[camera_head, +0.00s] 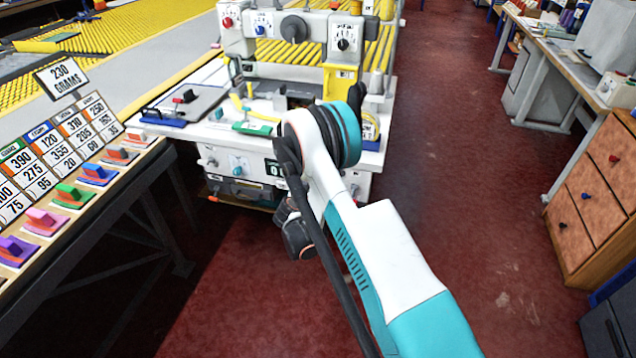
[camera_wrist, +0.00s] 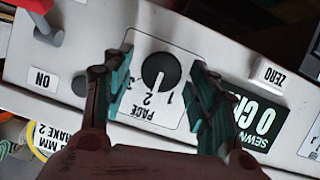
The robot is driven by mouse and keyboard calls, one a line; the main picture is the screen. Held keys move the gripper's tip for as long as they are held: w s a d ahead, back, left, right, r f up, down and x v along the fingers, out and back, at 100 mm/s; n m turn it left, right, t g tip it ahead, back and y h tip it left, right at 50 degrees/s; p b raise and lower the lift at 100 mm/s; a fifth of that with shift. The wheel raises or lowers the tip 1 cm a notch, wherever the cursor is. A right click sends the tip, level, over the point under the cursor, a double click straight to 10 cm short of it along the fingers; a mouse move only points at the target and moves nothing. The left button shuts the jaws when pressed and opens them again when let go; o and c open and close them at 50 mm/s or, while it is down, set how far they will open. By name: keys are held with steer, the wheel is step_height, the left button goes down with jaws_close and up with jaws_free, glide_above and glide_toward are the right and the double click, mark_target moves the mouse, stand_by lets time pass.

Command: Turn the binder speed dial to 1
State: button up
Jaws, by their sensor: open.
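The black speed dial (camera_wrist: 160,70) sits on a white plate marked PACE, with 1, 2 and 3 around it, upside down in the wrist view. Its white pointer line is toward the numbers, nearest the 2 as far as I can tell. My gripper (camera_wrist: 161,54) is open, with one teal finger on each side of the dial. Gaps show between the fingers and the knob, and whether a finger touches it is unclear. In the head view my arm hides this dial and the fingers. The binder (camera_head: 225,142) stands ahead there.
In the wrist view, a SEWN display (camera_wrist: 258,125) and a ZERO button (camera_wrist: 270,74) are right of the dial. A red lever (camera_wrist: 38,22) and an ON label (camera_wrist: 42,81) are left. A sample bench (camera_head: 150,165) runs along the left, and wooden drawers (camera_head: 598,175) stand right.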

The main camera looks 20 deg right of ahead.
steer(key=c, duration=1.1)
steer(key=shift+o, duration=0.2)
steer(key=shift+n, duration=0.3)
steer(key=shift+w+a+f+n+g+h, duration=0.1)
steer(key=shift+n+g+h, duration=0.15)
steer(key=shift+n+h, duration=0.55)
steer(key=shift+w+a+f+n+g+h, duration=0.15)
steer(key=shift+n+g+h, duration=0.25)
steer(key=shift+n, duration=0.65)
steer(key=shift+s+a+n+g+h, duration=0.1)
steer(key=shift+n+g+h, duration=0.05)
steer(key=shift+n+h, duration=0.7)
steer(key=shift+n, duration=0.3)
steer(key=o, duration=1.1)
steer(key=shift+c, duration=0.2)
